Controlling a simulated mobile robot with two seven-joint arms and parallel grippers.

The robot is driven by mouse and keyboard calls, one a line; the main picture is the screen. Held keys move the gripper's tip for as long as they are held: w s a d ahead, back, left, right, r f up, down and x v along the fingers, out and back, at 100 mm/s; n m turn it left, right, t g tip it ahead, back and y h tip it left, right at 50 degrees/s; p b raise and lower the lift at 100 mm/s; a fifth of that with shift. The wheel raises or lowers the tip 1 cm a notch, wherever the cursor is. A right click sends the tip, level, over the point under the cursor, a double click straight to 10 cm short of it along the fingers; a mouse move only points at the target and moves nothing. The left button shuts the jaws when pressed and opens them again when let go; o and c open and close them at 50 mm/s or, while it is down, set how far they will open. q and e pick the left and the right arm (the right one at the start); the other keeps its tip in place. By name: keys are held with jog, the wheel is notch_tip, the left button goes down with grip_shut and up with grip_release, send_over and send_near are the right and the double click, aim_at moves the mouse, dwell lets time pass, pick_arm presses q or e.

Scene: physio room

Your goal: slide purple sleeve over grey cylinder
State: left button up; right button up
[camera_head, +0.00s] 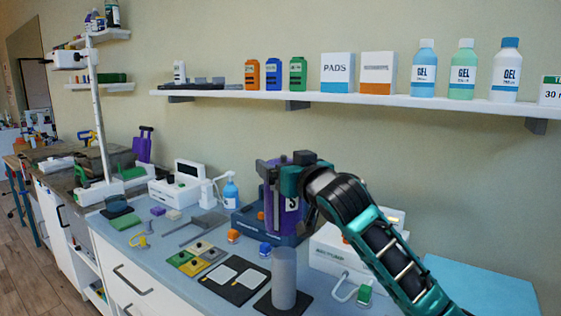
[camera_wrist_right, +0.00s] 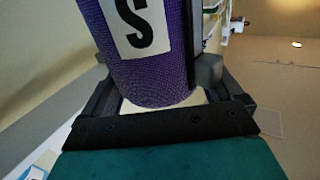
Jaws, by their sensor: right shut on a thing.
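The purple sleeve (camera_head: 270,212), with a white label bearing a black S, is held upright in my right gripper (camera_head: 283,172). In the right wrist view the sleeve (camera_wrist_right: 150,75) fills the space between the fingers, which are shut on it. The grey cylinder (camera_head: 284,278) stands upright on a dark square base (camera_head: 268,304) near the counter's front. In the head view the sleeve's lower end shows just above the cylinder's top, and the two look apart. How far the sleeve is behind the cylinder, I cannot tell. My left gripper is not in view.
A dark blue bin (camera_head: 242,219) is behind the sleeve. A white device (camera_head: 330,252) stands right of the cylinder, partly behind my right arm. A black mat (camera_head: 234,291) with white pads lies to the left. A white wall shelf (camera_head: 350,95) with bottles and boxes runs above.

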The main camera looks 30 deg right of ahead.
jog(key=shift+s+f, duration=0.25)
jog(key=shift+f, duration=0.35)
send_over(286, 254)
notch_tip(286, 254, down, 4)
notch_tip(286, 254, down, 7)
jog(key=b, duration=0.3)
jog(key=shift+f, duration=0.15)
notch_tip(286, 254, down, 4)
jog(key=b, duration=0.2)
jog(key=shift+f+b, duration=0.1)
jog(key=shift+b, duration=0.3)
jog(key=shift+f+b, duration=0.5)
jog(key=shift+f, duration=0.65)
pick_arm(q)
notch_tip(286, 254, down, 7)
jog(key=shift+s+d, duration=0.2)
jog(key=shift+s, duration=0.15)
pick_arm(e)
jog(key=shift+f, duration=0.2)
pick_arm(q)
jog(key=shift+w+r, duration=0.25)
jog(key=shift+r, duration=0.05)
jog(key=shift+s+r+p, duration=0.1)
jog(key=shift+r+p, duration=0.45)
jog(key=shift+p, duration=0.05)
